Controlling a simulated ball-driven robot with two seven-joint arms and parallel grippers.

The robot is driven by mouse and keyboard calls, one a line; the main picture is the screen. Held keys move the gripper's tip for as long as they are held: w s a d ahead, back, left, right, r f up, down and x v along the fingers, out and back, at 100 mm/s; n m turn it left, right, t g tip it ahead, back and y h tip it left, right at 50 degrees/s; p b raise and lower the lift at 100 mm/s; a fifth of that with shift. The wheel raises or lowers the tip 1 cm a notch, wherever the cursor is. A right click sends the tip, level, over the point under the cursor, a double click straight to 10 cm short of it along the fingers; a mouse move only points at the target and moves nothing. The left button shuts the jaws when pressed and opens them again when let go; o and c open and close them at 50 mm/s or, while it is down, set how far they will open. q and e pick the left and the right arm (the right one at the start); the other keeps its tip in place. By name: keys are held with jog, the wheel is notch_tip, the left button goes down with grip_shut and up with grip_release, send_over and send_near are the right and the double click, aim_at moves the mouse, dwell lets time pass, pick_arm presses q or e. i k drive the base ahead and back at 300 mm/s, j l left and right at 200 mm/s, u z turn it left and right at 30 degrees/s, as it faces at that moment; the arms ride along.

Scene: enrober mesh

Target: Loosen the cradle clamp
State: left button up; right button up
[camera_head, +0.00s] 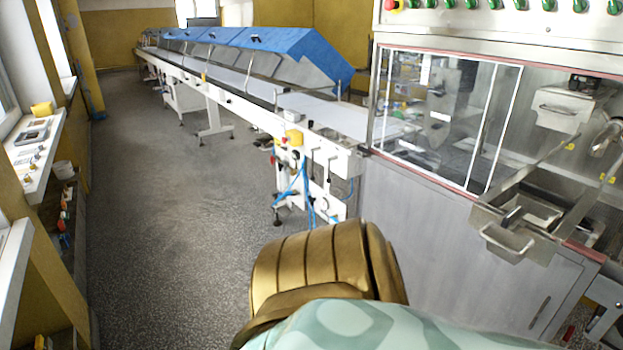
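I cannot pick out the cradle clamp for certain. At the right, a steel bracket with a tray (512,238) and looped handle juts from the front of the enclosed steel machine (455,250). A small dark lever-like part (512,215) rests in or over that tray; I cannot tell whether it is a clamp. Neither of my grippers is in view.
A long white conveyor (345,118) with blue hoods (265,45) runs from the machine to the far left. Blue hoses (300,190) hang at its near end. Window sills with small items (35,135) line the left wall. The speckled floor (175,215) between is clear.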

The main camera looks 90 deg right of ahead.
aim_at(513, 219)
jog(key=z, duration=3.1)
